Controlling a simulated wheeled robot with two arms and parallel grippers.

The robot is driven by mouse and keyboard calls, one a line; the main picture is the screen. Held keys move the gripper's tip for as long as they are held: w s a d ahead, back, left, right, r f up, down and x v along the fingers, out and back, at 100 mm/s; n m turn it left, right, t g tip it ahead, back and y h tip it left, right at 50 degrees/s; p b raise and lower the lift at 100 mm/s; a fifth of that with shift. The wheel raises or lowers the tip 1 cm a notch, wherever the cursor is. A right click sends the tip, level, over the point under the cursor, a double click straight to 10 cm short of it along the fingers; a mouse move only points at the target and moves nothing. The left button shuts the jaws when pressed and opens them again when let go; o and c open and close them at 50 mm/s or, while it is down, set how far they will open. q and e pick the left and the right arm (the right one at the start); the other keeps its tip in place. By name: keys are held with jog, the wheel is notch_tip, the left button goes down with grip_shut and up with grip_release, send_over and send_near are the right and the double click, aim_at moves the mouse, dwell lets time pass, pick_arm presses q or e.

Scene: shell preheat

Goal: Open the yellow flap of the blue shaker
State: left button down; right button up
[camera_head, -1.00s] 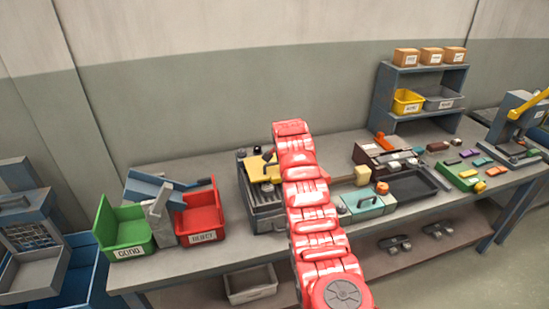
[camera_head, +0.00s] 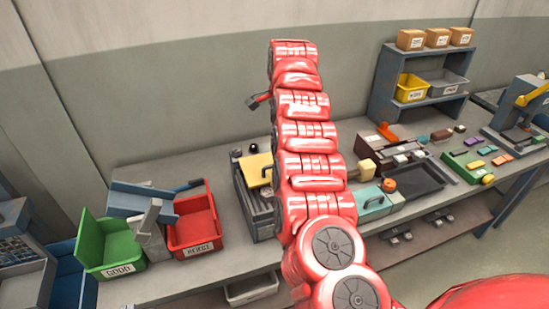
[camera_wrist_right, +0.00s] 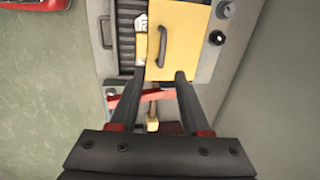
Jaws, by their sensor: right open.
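The shaker (camera_head: 264,226) is a dark blue-grey box with a ribbed top, left of the middle of the bench. Its yellow flap (camera_head: 258,170) lies flat on top and has a dark handle; my right arm hides part of the shaker. In the right wrist view the flap (camera_wrist_right: 190,35) is ahead, with its curved dark handle (camera_wrist_right: 162,46) just beyond the fingertips. My right gripper (camera_wrist_right: 160,76) is open and empty, its fingers apart on either side of the handle's line. I cannot tell any contact. In the head view the right gripper (camera_head: 258,101) is mostly hidden. My left gripper is not in view.
A red bin (camera_head: 196,225) and a green bin (camera_head: 108,245) stand left of the shaker. A teal box (camera_head: 375,203) and a dark tray (camera_head: 415,178) are to its right. A shelf (camera_head: 385,95) stands behind. The wall is close behind the bench.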

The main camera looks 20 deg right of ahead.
jog(key=p, duration=0.4)
send_over(272, 166)
jog(key=d, duration=0.1)
jog(key=f, duration=0.6)
jog(key=s+f, duration=0.1)
jog(key=f, duration=0.3)
jog(key=shift+d, duration=0.15)
jog(key=shift+w+f+b, duration=0.25)
jog(key=shift+f+b, duration=0.35)
jog(key=shift+b, duration=0.15)
jog(key=shift+w+f+b, duration=0.3)
jog(key=shift+f+b, duration=0.15)
jog(key=shift+f, duration=0.4)
jog(key=shift+s, duration=0.1)
grip_shut()
